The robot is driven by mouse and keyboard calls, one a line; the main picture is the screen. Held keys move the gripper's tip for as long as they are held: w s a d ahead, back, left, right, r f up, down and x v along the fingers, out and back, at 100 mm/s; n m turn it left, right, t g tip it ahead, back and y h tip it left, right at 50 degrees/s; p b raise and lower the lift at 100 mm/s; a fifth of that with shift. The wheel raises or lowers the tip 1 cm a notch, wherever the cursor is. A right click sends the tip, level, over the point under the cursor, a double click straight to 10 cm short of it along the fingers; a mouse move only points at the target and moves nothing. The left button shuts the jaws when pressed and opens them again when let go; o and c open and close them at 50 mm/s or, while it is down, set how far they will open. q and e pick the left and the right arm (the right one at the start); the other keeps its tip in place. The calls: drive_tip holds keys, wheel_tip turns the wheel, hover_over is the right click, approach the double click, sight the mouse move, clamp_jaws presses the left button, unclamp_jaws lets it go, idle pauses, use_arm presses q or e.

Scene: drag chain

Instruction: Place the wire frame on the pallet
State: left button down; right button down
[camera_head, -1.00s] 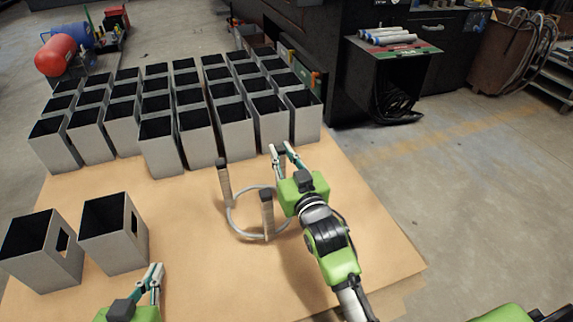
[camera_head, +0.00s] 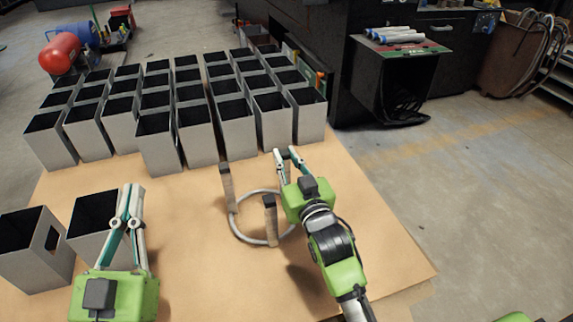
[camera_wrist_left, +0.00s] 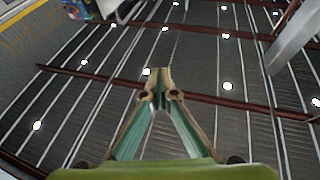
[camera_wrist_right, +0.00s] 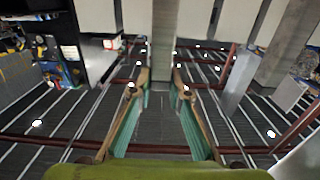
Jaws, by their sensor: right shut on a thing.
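The wire frame (camera_head: 234,227) is a light grey ring with upright, dark-topped posts, at the middle of the brown-topped pallet (camera_head: 200,270). It looks upright and level; whether it touches the surface is hard to tell. My right gripper (camera_head: 289,152) is at the frame's far right post and is shut on it. In the right wrist view a grey post (camera_wrist_right: 164,45) stands between the fingers (camera_wrist_right: 161,78). My left gripper (camera_head: 131,188) is raised at the left, its fingertips together and empty. It also shows in the left wrist view (camera_wrist_left: 158,85), with only ceiling behind it.
Rows of grey open-topped boxes (camera_head: 197,138) fill the far part of the pallet. Two more boxes (camera_head: 40,262) stand at the near left, one partly hidden by my left gripper. The surface right of the frame is clear except for my right arm.

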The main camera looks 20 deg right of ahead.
drive_tip(key=shift+f+b, duration=0.55)
drive_tip(key=shift+b, duration=0.1)
use_arm(q)
drive_tip(key=s+r+t+h, duration=0.1)
drive_tip(key=s+r+t, duration=0.3)
drive_tip(key=r, duration=0.3)
drive_tip(key=shift+s+a+t+h, duration=0.15)
drive_tip(key=shift+s+t+h, duration=0.15)
drive_tip(key=shift+h, duration=0.1)
drive_tip(key=shift+r, duration=0.15)
use_arm(e)
drive_tip(key=shift+f, duration=0.1)
drive_tip(key=c, duration=1.9)
unclamp_jaws()
use_arm(q)
drive_tip(key=shift+s, duration=0.1)
use_arm(e)
drive_tip(key=shift+f, duration=0.1)
